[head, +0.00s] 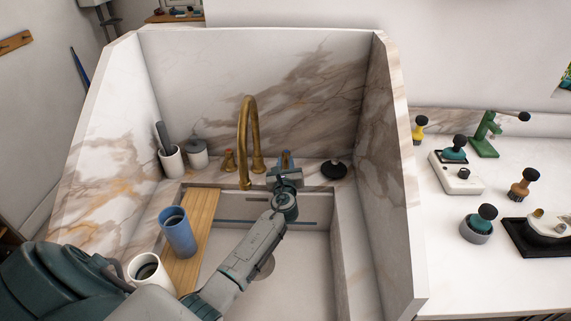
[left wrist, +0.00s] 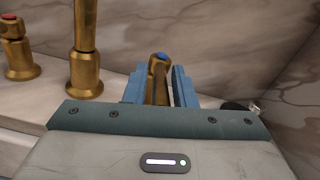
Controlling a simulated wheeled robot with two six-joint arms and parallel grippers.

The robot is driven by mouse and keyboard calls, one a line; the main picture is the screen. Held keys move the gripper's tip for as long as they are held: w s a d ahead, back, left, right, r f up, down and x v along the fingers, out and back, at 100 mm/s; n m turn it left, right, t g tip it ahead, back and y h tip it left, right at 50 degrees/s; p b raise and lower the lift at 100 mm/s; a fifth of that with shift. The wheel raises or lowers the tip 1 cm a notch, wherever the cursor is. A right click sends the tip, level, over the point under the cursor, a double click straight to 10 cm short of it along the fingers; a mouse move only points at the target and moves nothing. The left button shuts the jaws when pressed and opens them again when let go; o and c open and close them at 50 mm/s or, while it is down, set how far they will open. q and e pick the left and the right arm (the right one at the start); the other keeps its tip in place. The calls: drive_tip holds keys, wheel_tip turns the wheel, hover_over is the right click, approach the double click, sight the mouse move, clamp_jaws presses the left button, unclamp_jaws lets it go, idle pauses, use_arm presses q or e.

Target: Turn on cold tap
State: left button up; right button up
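The cold tap handle (left wrist: 158,75) is brass with a blue cap. It stands right of the gold spout (head: 247,140), which also shows in the left wrist view (left wrist: 84,50). My left gripper (head: 285,160) is over the back edge of the sink. Its blue fingers (left wrist: 160,88) sit close on either side of the cold handle. I cannot tell whether both fingers press on it. In the head view the gripper mostly hides this handle. The hot tap handle (left wrist: 15,45), with a red cap, stands left of the spout. My right gripper is not in view.
A wooden board (head: 200,225) lies across the sink's left side, with a blue cup (head: 178,232) on it. A white mug (head: 150,272) stands near its front. A black stopper (head: 334,169) is right of the gripper. Marble walls (head: 385,150) enclose the sink.

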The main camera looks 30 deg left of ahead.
use_arm(q)
drive_tip(key=c, duration=0.3)
clamp_jaws()
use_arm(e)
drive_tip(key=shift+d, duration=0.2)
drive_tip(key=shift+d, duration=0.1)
use_arm(q)
drive_tip(key=shift+w+d+f+n+g+y+b, duration=0.1)
drive_tip(key=shift+w+d+n+g+y+b, duration=0.2)
drive_tip(key=shift+n+g+y+b, duration=0.4)
drive_tip(key=shift+d+n+y, duration=0.15)
drive_tip(key=shift+n+y, duration=0.15)
drive_tip(key=shift+y, duration=0.2)
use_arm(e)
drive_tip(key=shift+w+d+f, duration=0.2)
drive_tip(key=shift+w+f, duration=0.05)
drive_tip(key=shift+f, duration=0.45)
